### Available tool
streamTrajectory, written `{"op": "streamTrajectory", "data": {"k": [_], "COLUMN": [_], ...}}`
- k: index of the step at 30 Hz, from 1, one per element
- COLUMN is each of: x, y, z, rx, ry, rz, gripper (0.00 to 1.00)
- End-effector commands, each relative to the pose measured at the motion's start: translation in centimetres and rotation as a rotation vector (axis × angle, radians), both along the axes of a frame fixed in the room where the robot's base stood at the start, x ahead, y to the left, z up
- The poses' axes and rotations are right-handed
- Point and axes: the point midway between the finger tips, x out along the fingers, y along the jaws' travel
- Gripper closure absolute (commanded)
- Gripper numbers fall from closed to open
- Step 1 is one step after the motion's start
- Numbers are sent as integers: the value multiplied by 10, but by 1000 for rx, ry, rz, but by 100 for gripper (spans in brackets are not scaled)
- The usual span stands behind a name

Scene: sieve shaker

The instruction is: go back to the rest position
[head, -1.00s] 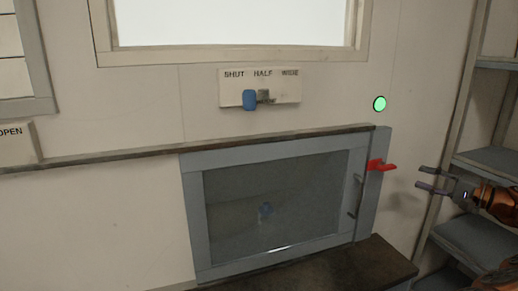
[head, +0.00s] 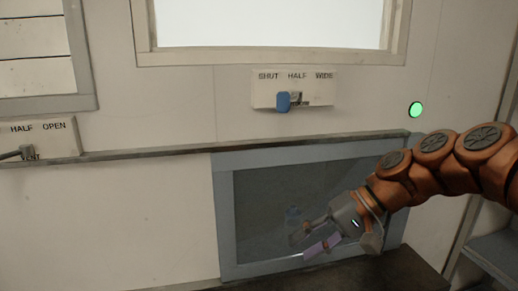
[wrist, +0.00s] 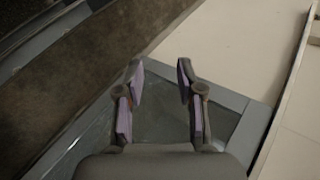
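My gripper (head: 312,243) is in front of the glass panel of the grey-framed window (head: 265,205) in the head view. In the wrist view my gripper (wrist: 160,80) has its two fingers apart with nothing between them. My arm reaches in from the right and hides the right side of the window frame, including where the red latch and the handle were. A small blue thing (head: 292,213) shows dimly behind the glass, just above the fingers.
A blue-handled slider (head: 284,102) sits on a plate marked SHUT, HALF, WIDE. A green round light (head: 416,110) is on the wall. A vent lever (head: 15,153) is at left. A dark ledge (head: 385,275) lies below the window. Shelves (head: 500,255) stand at right.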

Motion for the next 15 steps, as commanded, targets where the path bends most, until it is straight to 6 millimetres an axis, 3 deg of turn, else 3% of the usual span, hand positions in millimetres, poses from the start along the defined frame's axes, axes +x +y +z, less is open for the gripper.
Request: {"op": "streamTrajectory", "data": {"k": [3, 8, 15], "x": [-44, -100, -176], "y": [10, 4, -38], "z": [-28, -70, -125], "rx": [-145, -339, -623], "ry": [19, 53, 96], "rz": [54, 109, 144], "gripper": [62, 62, 62]}}
